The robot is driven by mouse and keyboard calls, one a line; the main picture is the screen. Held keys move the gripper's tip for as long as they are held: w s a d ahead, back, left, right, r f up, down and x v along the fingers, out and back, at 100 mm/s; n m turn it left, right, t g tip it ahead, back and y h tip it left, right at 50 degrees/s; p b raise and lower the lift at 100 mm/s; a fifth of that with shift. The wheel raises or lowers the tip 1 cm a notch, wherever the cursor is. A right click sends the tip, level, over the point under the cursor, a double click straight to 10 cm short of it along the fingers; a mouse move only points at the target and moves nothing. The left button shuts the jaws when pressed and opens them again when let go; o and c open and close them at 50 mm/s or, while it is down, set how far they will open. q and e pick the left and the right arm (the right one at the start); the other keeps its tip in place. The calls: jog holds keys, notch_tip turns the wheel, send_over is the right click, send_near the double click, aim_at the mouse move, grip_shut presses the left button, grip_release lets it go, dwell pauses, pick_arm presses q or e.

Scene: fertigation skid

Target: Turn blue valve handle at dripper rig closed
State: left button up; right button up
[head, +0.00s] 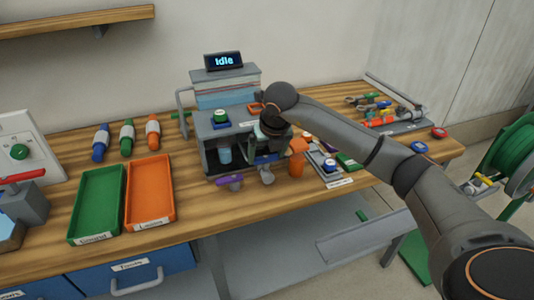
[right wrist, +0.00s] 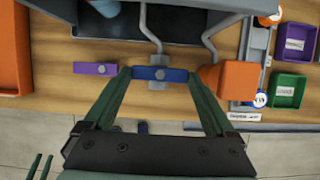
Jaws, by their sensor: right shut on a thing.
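The blue valve handle (right wrist: 160,74) sits on a grey valve at the end of a grey pipe, at the front of the dripper rig (head: 225,128). In the right wrist view it lies crosswise to the pipe. My right gripper (right wrist: 160,76) is shut on it, one finger at each end. In the head view my right gripper (head: 268,157) is low at the rig's front, and my wrist hides part of the rig. Two thin dark green prongs (right wrist: 40,167) at the lower left of the right wrist view may be my left gripper's fingers; I cannot tell their state.
Green (head: 72,215) and orange (head: 131,200) trays lie left on the wooden bench. The rig's display (head: 223,61) reads "Idle".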

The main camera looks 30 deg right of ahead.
jog(key=o, duration=1.1)
jog(key=shift+c, duration=0.2)
jog(key=v, duration=1.2)
jog(key=shift+s+r, duration=0.15)
jog(key=shift+r, duration=0.1)
jog(key=shift+a, duration=0.15)
